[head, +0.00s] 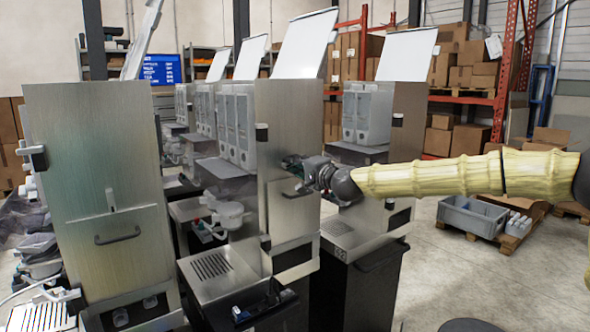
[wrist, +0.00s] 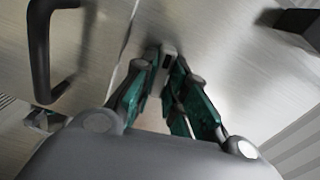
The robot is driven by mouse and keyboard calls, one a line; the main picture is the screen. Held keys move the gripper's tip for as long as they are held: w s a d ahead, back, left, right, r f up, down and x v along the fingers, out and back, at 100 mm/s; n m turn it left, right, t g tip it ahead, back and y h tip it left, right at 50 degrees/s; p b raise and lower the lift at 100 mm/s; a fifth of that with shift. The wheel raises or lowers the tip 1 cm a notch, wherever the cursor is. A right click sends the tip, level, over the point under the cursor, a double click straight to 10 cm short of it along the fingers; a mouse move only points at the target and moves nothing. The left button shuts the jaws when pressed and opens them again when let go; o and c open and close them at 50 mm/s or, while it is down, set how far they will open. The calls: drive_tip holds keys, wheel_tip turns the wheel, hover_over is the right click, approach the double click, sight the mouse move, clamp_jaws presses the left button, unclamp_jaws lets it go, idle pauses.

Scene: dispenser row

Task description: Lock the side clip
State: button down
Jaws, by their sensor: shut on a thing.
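The side clip (wrist: 168,52) is a small grey piece on the brushed steel side panel of the middle dispenser (head: 283,110). In the wrist view it sits between the tips of my gripper (wrist: 163,66), at the seam line in the panel. My gripper has teal fingers and is shut on the clip. In the head view my gripper (head: 292,164) reaches in from the right and hides the clip. Whether the clip is locked cannot be told.
A dark bar handle (wrist: 40,50) is on the same panel; it also shows in the head view (head: 298,191). A black block (wrist: 290,19) is at the wrist view's upper right. Another dispenser (head: 95,190) stands left. A grey crate (head: 470,215) sits on a pallet right.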

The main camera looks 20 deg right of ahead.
drive_tip(key=shift+w+d+f+n+b, duration=0.15)
drive_tip(key=shift+f+n+b, duration=0.1)
drive_tip(key=shift+n+b, duration=2.05)
drive_tip(key=shift+s+d+f+n+b, duration=0.1)
drive_tip(key=shift+d+f+n+b, duration=0.15)
drive_tip(key=shift+n+b, duration=2)
drive_tip(key=shift+w+d+f+n+b, duration=0.2)
drive_tip(key=shift+n+b, duration=0.8)
drive_tip(key=shift+n, duration=2.55)
drive_tip(key=shift+s+a, duration=0.1)
drive_tip(key=c, duration=1.5)
unclamp_jaws()
drive_tip(key=shift+o, duration=0.3)
drive_tip(key=shift+r, duration=0.15)
drive_tip(key=v, duration=1.2)
